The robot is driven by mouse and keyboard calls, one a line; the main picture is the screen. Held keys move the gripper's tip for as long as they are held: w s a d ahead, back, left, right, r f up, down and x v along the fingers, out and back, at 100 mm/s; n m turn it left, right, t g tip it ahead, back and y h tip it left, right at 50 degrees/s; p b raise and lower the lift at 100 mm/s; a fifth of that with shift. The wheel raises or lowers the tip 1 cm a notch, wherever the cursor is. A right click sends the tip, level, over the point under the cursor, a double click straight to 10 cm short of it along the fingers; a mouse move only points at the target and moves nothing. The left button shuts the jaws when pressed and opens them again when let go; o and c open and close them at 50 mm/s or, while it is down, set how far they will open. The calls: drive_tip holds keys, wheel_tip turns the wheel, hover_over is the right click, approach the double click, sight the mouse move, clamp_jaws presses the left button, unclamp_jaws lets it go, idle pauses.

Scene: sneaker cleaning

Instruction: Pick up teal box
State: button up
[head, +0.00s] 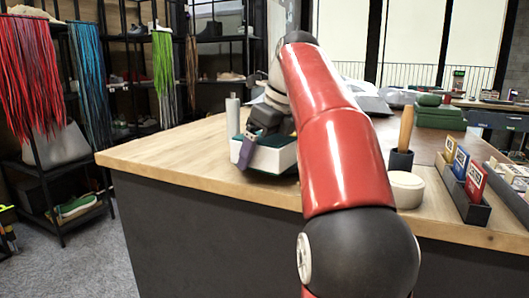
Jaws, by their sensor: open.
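A box with a pale front and teal showing along its top and lower edge (272,160) sits on the wooden counter, left of my red arm. I take it to be the teal box; its right end is hidden by my arm. My dark gripper (247,149) is over the box's left end, pointing down, with a finger overlapping the box in the picture. The gripper is open. The far finger is mostly hidden, and I cannot tell whether the fingers touch the box.
A pale cylinder (233,114) stands just left of the gripper. Right of my arm are a round pale container (406,189), a dark cup with a wooden handle (401,160) and a dark tray of small boxes (473,208). The counter's left part is clear.

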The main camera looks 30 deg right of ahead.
drive_tip(key=shift+f, duration=0.15)
drive_tip(key=c, duration=1.2)
